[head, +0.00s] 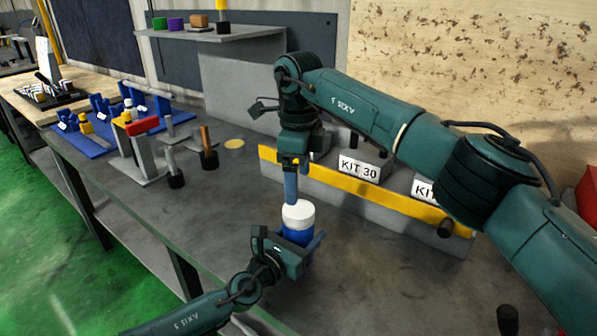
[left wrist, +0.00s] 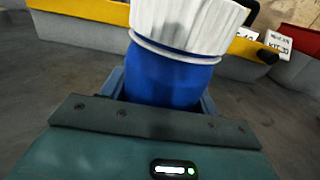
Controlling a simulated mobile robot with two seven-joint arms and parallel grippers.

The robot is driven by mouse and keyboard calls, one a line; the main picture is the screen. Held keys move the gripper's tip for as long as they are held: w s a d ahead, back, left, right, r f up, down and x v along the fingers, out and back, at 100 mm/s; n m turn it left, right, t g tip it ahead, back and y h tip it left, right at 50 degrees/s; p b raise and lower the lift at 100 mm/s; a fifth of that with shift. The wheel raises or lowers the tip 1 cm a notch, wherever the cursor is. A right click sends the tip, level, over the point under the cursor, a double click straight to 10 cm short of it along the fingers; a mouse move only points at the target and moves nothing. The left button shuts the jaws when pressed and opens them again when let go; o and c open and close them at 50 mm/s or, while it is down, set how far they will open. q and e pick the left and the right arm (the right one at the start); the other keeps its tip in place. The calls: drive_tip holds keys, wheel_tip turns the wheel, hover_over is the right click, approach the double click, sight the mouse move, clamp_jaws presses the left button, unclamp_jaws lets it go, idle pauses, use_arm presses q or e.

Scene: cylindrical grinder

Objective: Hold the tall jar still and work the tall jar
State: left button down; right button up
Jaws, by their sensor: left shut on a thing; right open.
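The tall jar (head: 297,236) has a blue body and a white lid (head: 298,212). It stands upright on the grey bench in the head view. My left gripper (head: 301,250) is shut around the blue body, low on the jar. The left wrist view shows the blue body (left wrist: 165,77) between its fingers and the ribbed white lid (left wrist: 185,22) above. My right gripper (head: 291,186) is open and points down just above and behind the lid. Its fingers overlap the lid's top edge in the picture, and I cannot tell whether they touch it.
A yellow-fronted kit rack (head: 340,182) with a "KIT 30" label stands behind the jar. Blue fixtures (head: 85,137), a red-topped stand (head: 143,126) and dark-based posts (head: 207,158) are at the left. A grey shelf (head: 225,35) is at the back. The bench (head: 225,205) left of the jar is clear.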

sight(299, 208)
wheel_tip(299, 208, down, 7)
drive_tip(key=shift+f, duration=0.2)
drive_tip(key=shift+c, duration=0.2)
drive_tip(key=c, duration=1)
drive_tip(key=shift+o, duration=0.2)
drive_tip(key=shift+m, duration=1)
drive_tip(key=o, duration=1.1)
drive_tip(key=shift+r, duration=0.1)
drive_tip(key=shift+r, duration=2.2)
drive_tip(key=shift+c, duration=0.3)
